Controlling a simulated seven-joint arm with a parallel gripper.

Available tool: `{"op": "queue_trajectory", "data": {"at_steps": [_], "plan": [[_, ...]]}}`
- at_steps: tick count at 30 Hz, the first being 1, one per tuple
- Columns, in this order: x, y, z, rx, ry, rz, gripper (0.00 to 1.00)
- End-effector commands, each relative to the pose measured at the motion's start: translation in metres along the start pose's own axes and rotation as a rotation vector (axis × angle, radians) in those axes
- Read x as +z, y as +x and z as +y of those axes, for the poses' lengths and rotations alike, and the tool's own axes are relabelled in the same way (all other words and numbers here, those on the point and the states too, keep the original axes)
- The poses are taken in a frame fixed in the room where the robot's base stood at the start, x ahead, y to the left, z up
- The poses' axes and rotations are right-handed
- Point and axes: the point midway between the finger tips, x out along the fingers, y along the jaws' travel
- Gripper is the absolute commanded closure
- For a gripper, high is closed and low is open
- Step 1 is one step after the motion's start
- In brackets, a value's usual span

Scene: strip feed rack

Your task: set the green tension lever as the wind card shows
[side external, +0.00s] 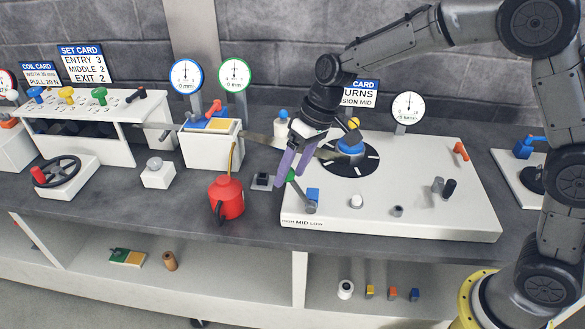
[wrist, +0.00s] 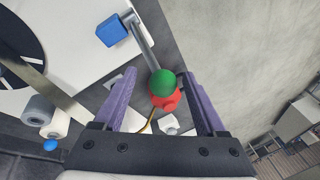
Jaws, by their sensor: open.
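The green tension lever's ball knob (side external: 291,174) is at the front left of the white winding base (side external: 440,222). Its metal arm (wrist: 145,45) runs up from the base's left corner beside a blue block (side external: 312,192). My gripper (side external: 287,163) is open at the knob, fingers pointing down. In the wrist view the green knob (wrist: 162,83) appears between the two purple fingers, with gaps on both sides. The wind card (side external: 360,97) is partly hidden by my arm; "URNS" and "SION MID" are readable. The front label (side external: 302,222) reads MID and LOW, its first word unclear.
A red oil can (side external: 227,198) stands left of the lever and shows behind the knob in the wrist view. A small dark block (side external: 262,181) sits between them. A black disc (side external: 350,160), several pegs and a red lever (side external: 461,151) are on the base.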

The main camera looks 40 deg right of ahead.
Motion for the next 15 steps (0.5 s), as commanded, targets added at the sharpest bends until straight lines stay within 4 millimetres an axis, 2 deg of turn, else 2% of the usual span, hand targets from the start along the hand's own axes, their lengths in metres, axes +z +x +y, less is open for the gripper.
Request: {"op": "queue_trajectory", "data": {"at_steps": [4, 7, 11, 15], "plan": [[-0.001, -0.004, -0.001, -0.001, -0.001, 0.004, 0.27], [-0.002, -0.014, -0.001, -0.001, -0.001, 0.008, 0.27], [-0.002, -0.037, -0.001, 0.000, -0.001, 0.009, 0.27], [-0.002, -0.069, 0.000, 0.000, -0.001, 0.009, 0.27]]}}
